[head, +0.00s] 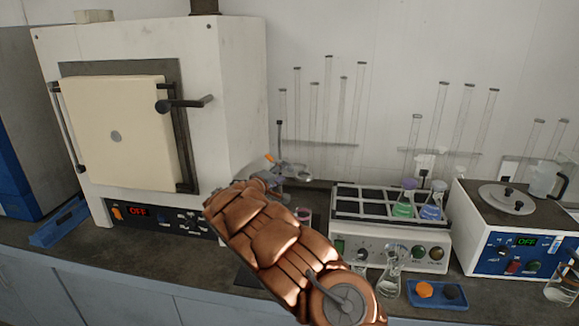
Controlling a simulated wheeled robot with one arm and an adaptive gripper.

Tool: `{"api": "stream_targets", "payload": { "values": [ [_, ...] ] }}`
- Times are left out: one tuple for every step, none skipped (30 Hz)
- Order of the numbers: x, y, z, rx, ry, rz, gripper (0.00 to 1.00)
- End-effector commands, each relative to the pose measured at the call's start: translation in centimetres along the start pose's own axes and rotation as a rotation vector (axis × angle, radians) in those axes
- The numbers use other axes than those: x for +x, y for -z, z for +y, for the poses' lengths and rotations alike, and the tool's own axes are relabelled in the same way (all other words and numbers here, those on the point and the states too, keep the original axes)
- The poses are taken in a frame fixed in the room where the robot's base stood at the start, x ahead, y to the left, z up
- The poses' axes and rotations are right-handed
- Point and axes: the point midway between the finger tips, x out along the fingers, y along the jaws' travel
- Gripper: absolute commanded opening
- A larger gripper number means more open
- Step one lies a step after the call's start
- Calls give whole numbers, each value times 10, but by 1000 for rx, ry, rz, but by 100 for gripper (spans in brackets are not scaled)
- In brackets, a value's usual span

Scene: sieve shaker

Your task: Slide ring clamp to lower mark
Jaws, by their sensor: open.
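A ring stand's thin dark rod (279,135) rises behind the far end of my arm, in the middle of the head view. A grey ring clamp (292,169) reaches out to the right from the rod, low down. A small orange part shows just left of the rod. My copper-coloured arm reaches up from the bottom centre and hides the lower stand. My gripper (265,181) is partly seen at the arm's far end, close to the stand and open. I cannot tell whether it touches the clamp. No mark on the rod can be made out.
A white furnace (235,95) stands at left. Right of my arm are a grey rack unit (345,232) with flasks, a glass flask (391,270), a blue tray (436,303) and a device (489,255) reading OFF. Glass tubes line the wall behind.

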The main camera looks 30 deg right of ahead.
Motion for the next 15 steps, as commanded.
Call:
{"api": "stream_targets", "payload": {
  "values": [
    [7,-2,1,0,3,-4,51],
    [12,-2,1,0,2,-5,51],
    [17,-3,1,0,2,-6,51],
    [20,-3,2,0,2,-6,51],
    [24,-3,2,0,2,-6,51],
    [28,-3,2,0,2,-6,51],
    [32,-3,2,0,2,-6,51],
    [36,-3,2,-1,2,-6,51],
    [40,-3,1,0,2,-5,51],
    [42,-2,1,0,3,-4,51],
    [44,-1,1,1,3,-3,51],
    [48,-1,1,1,2,-2,51],
    [50,-1,1,1,2,-2,51],
    [52,-1,1,1,2,-3,51],
    [55,-1,1,1,2,-3,51]
  ]
}}
